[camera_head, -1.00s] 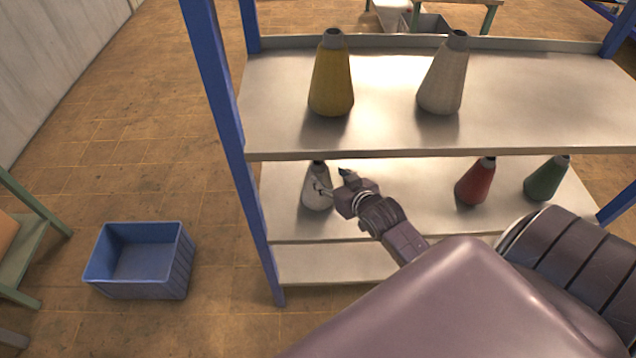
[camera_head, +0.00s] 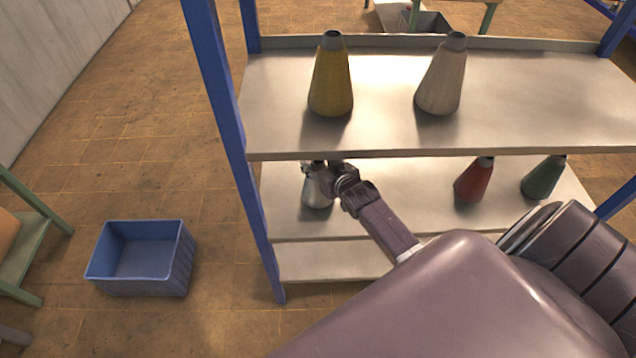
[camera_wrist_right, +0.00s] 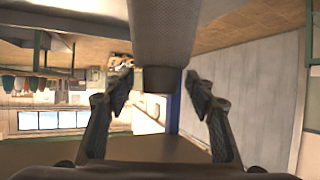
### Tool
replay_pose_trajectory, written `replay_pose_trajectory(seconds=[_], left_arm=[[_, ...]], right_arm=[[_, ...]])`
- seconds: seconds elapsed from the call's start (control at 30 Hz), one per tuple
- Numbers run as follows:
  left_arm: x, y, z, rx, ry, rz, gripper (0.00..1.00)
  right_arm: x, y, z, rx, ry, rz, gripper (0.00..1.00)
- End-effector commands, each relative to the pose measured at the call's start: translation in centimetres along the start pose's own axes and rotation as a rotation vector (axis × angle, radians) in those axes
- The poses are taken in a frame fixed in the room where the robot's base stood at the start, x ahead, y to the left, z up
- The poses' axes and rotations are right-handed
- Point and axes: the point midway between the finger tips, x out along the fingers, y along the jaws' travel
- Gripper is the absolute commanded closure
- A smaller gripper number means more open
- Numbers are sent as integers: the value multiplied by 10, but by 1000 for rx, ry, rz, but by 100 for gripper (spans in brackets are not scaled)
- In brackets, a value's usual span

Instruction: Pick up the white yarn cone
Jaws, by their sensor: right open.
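The white yarn cone (camera_head: 317,192) stands upright on the middle shelf (camera_head: 400,205), at its left end. My right gripper (camera_head: 323,170) is at the upper part of the cone and partly hides it in the head view. In the right wrist view, the cone (camera_wrist_right: 163,30) shows upside down with its dark tip down. The fingers of my right gripper (camera_wrist_right: 159,85) are open, one on each side of the tip, with a gap on both sides. My left gripper is not in view.
Yellow (camera_head: 331,80) and beige (camera_head: 442,78) cones stand on the top shelf (camera_head: 385,95), whose front edge is just above my right gripper. Red (camera_head: 473,182) and green (camera_head: 543,178) cones stand farther right. A blue post (camera_head: 225,110) is at left; a blue bin (camera_head: 142,262) sits on the floor.

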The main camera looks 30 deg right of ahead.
Motion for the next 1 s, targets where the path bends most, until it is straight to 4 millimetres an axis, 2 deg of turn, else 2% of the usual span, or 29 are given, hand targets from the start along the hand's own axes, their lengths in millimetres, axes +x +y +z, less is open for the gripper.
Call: replay_pose_trajectory(seconds=[0.13, 0.57, 1.0], left_arm=[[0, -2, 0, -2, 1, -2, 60], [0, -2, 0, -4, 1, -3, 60], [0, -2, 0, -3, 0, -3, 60]], right_arm=[[0, 0, 0, 0, 0, 0, 52], [0, 0, 1, 0, -2, 0, 100], [0, 0, 0, 0, -1, 0, 100]])
